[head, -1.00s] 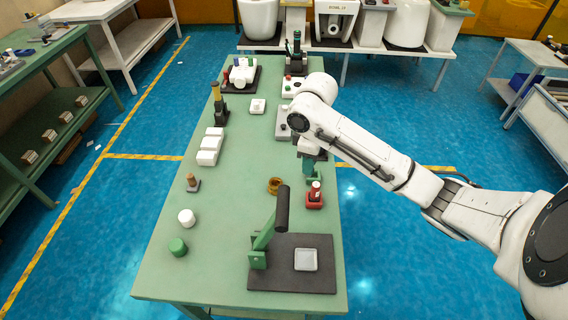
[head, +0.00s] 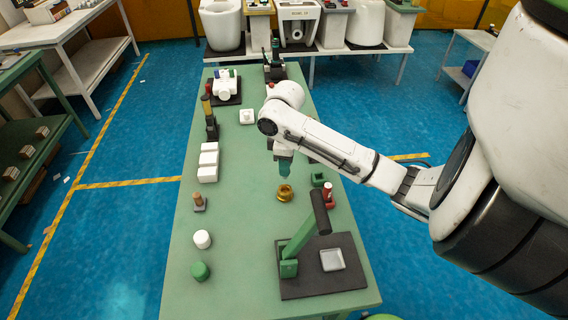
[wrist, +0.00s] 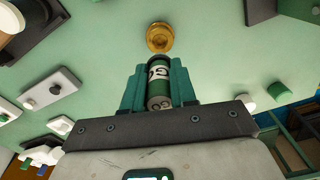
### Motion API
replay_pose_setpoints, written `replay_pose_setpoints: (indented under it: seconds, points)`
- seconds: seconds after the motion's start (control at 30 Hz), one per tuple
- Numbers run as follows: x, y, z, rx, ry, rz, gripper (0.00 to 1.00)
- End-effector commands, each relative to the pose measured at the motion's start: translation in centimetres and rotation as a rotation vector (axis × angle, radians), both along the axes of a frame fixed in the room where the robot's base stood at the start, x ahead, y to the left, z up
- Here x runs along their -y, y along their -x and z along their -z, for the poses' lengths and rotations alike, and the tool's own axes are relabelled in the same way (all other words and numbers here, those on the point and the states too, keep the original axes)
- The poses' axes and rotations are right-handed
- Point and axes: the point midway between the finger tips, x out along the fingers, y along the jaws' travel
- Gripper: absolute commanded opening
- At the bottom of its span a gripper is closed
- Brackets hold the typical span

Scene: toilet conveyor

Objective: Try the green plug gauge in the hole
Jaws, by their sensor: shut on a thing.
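My gripper (head: 284,167) hangs over the green table in the head view, just behind and above a brass ring (head: 286,193). In the head view the gauge is hidden by the fingers or too small to make out.
A green block (head: 318,180) and a red holder (head: 328,197) stand right of the ring. A green lever press (head: 303,240) on a dark plate is in front. White blocks (head: 208,162), a white cylinder (head: 202,239) and a green cylinder (head: 201,271) line the left side.

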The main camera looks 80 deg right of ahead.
Motion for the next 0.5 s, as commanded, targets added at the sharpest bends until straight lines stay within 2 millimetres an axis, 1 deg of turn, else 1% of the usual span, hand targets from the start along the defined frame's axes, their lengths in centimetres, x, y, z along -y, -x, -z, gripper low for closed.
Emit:
replay_pose_setpoints:
  seconds: [0.5]
  points:
    - [0.0,0.0,4.6,0.000,-0.001,-0.001,0.02]
